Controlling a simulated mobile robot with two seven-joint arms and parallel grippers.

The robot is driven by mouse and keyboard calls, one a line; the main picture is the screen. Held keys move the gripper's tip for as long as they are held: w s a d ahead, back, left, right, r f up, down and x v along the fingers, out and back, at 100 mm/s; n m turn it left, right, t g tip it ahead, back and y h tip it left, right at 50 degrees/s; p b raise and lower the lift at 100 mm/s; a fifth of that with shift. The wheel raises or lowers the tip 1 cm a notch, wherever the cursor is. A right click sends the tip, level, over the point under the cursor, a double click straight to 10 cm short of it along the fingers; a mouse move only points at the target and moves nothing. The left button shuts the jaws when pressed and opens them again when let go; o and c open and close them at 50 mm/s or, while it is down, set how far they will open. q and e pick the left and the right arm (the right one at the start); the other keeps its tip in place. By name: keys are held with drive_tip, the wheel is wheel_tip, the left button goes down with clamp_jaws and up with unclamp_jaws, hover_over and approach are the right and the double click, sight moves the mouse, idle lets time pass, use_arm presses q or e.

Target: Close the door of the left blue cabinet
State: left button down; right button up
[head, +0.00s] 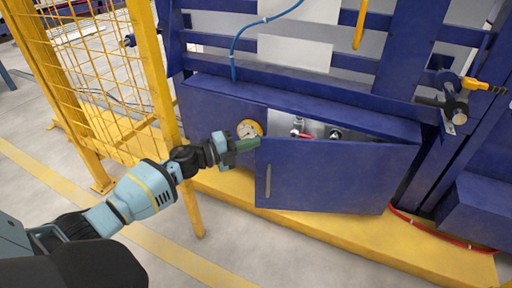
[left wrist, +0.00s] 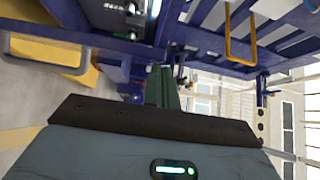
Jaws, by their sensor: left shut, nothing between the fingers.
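The low blue cabinet (head: 215,108) has a door (head: 335,178) that stands ajar. The door is joined at its right side, and its free left edge is swung out toward me. A grey vertical handle (head: 268,181) is on the door near that edge. Through the gap I see a grey interior with a red-handled valve (head: 300,135). My left gripper (head: 252,144) is shut and empty, with its green fingers at the top left corner of the door. I cannot tell whether they touch it. The shut fingers also show in the left wrist view (left wrist: 166,86). My right gripper is out of view.
A round gauge (head: 249,129) sits on the cabinet front, left of the door. A yellow mesh fence (head: 95,75) stands at left, its post close to my left arm. A yellow base (head: 300,226) runs below the cabinet. The grey floor in front is clear.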

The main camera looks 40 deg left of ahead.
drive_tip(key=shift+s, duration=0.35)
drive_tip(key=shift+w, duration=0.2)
